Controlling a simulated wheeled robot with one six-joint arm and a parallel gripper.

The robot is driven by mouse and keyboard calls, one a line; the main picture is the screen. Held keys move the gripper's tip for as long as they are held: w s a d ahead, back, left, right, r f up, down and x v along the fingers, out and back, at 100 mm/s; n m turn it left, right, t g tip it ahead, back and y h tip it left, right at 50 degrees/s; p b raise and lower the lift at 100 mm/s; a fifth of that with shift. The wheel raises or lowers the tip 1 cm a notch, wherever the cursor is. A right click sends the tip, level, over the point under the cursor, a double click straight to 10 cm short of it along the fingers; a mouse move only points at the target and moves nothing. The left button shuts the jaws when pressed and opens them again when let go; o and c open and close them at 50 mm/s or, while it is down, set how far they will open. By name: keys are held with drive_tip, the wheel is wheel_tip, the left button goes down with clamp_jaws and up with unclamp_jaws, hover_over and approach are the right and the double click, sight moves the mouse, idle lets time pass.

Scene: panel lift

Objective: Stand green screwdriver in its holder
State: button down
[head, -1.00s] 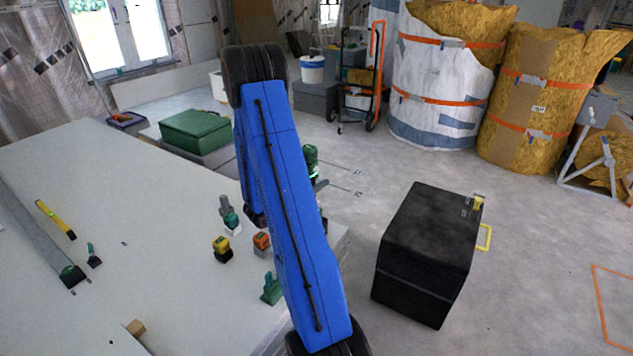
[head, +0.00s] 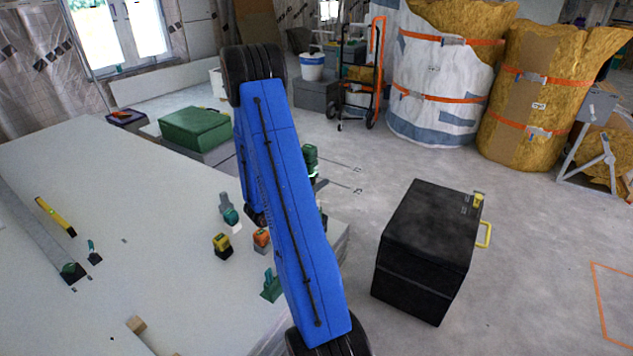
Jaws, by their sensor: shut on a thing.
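My blue arm crosses the middle of the head view, and I cannot make out my gripper or anything in its jaws. No green screwdriver can be told for certain. A green tool (head: 271,287) stands at the table's right edge, partly behind my arm. A small teal and dark piece (head: 93,252) is on the left of the white table (head: 150,215); it is too small to tell whether it is the holder. A green and dark thing (head: 310,157) shows just right of my arm, partly hidden by it.
A grey and teal tool (head: 229,211), a yellow and black block (head: 222,245) and an orange block (head: 261,239) stand near my arm. A yellow level (head: 55,215) lies at left. A black box (head: 425,250) stands on the floor at right, with open floor around it.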

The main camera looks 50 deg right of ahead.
drive_tip(key=shift+f, duration=1.05)
idle(0.9)
drive_tip(key=shift+c, duration=1.4)
unclamp_jaws()
drive_tip(key=shift+w+a, duration=0.15)
drive_tip(key=shift+a, duration=0.6)
drive_tip(key=shift+w+a, duration=0.1)
drive_tip(key=shift+a, duration=0.65)
drive_tip(key=w+a, duration=0.1)
drive_tip(key=a, duration=0.7)
drive_tip(key=shift+w+a, duration=0.3)
drive_tip(key=shift+a, duration=0.1)
idle(0.6)
